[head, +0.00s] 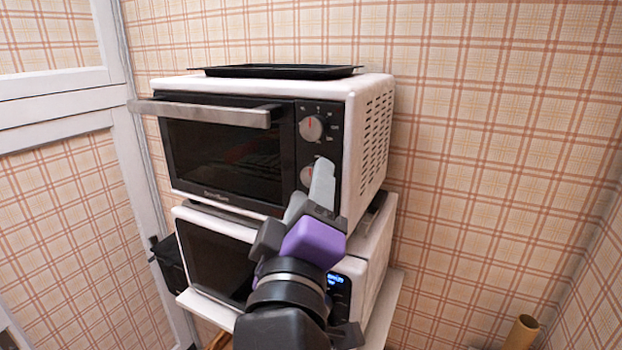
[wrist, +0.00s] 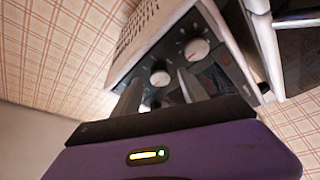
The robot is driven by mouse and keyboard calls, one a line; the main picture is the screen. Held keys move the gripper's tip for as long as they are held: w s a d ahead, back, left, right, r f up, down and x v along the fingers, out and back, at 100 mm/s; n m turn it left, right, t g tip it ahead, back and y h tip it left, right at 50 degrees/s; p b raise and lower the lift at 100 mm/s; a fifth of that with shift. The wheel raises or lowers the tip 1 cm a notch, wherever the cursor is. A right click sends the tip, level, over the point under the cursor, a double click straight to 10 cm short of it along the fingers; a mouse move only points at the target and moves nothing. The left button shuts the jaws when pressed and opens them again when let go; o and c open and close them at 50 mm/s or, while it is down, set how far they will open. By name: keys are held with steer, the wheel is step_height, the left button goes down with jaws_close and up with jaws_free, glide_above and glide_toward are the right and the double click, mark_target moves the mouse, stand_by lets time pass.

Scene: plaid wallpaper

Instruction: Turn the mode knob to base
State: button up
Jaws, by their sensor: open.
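A white toaster oven with a black front (head: 287,130) has two round white knobs on its right panel. The upper knob (head: 311,128) has a red mark pointing up and is clear of my gripper. The lower knob (head: 306,176) also has a red mark and is partly hidden by a fingertip. The wrist view shows the upper knob (wrist: 196,50) and the lower knob (wrist: 160,77). My gripper (head: 310,180) is open and empty, its fingers pointing at the lower knob. In the wrist view the fingers (wrist: 160,84) show either side of it; contact cannot be told. Knob labels are too small to read.
The oven door's silver handle (head: 200,112) sticks out at upper left. A black tray (head: 275,71) lies on top. A second white appliance (head: 215,258) with a lit blue display stands below, on a white shelf. Open room lies to the right, before the plaid wall.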

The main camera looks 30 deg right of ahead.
steer(key=shift+w+d+r, duration=0.1)
steer(key=shift+w+d, duration=0.2)
steer(key=shift+w, duration=0.1)
steer(key=shift+c, duration=0.2)
jaws_close()
steer(key=shift+b, duration=0.45)
